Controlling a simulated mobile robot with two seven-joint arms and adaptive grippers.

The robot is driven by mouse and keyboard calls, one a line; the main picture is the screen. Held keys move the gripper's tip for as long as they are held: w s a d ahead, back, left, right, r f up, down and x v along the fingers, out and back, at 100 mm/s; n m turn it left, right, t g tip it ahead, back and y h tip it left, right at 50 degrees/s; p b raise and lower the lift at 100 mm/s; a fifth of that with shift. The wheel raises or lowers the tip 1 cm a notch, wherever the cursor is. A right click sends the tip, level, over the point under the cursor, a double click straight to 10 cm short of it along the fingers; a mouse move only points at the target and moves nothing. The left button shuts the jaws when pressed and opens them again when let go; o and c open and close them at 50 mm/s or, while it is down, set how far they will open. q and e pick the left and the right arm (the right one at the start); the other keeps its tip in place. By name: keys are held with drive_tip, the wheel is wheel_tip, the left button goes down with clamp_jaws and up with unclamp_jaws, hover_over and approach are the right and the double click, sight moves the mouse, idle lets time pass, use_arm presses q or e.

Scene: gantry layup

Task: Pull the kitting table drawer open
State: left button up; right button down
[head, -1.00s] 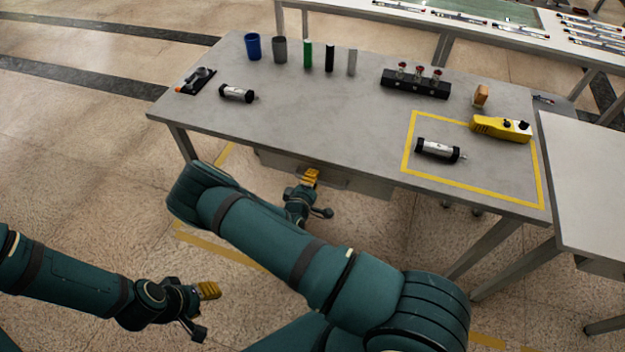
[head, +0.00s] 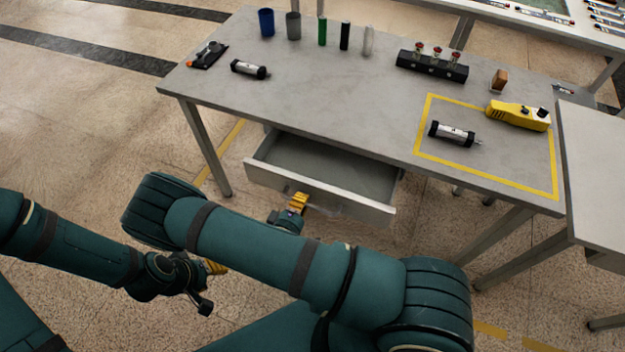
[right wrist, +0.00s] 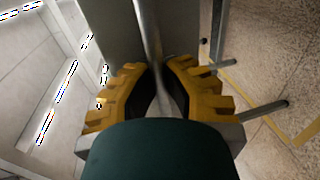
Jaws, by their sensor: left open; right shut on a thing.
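The kitting table (head: 330,100) has a grey top, and its drawer (head: 360,206) stands pulled out from under the front edge. The part of the drawer inside that shows looks empty. My right gripper (head: 298,201) is at the drawer front. In the right wrist view its yellow ridged fingers (right wrist: 160,92) are shut on the metal bar handle (right wrist: 150,35). My left gripper (head: 215,268) is open and empty over the floor at lower left, apart from the table and partly hidden by its own arm.
On the table stand a blue cup (head: 266,22), a grey cup (head: 293,26), several small cylinders, a black rack (head: 432,66) and a yellow tool (head: 518,115). A silver cylinder (head: 452,133) lies inside a yellow taped outline. Another table (head: 595,150) stands at right.

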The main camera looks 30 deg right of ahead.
drive_tip(key=f+v, duration=0.1)
drive_tip(key=v, duration=0.7)
drive_tip(key=shift+a+f, duration=0.2)
drive_tip(key=shift+f, duration=0.1)
drive_tip(key=c, duration=1.7)
unclamp_jaws()
drive_tip(key=shift+s, duration=0.15)
drive_tip(key=o, duration=0.7)
drive_tip(key=shift+r, duration=0.55)
drive_tip(key=o, duration=0.5)
wheel_tip(320, 180, up, 4)
drive_tip(key=shift+r, duration=0.1)
wheel_tip(320, 180, up, 4)
drive_tip(key=shift+f, duration=0.15)
drive_tip(key=c, duration=0.5)
drive_tip(key=shift+r, duration=0.55)
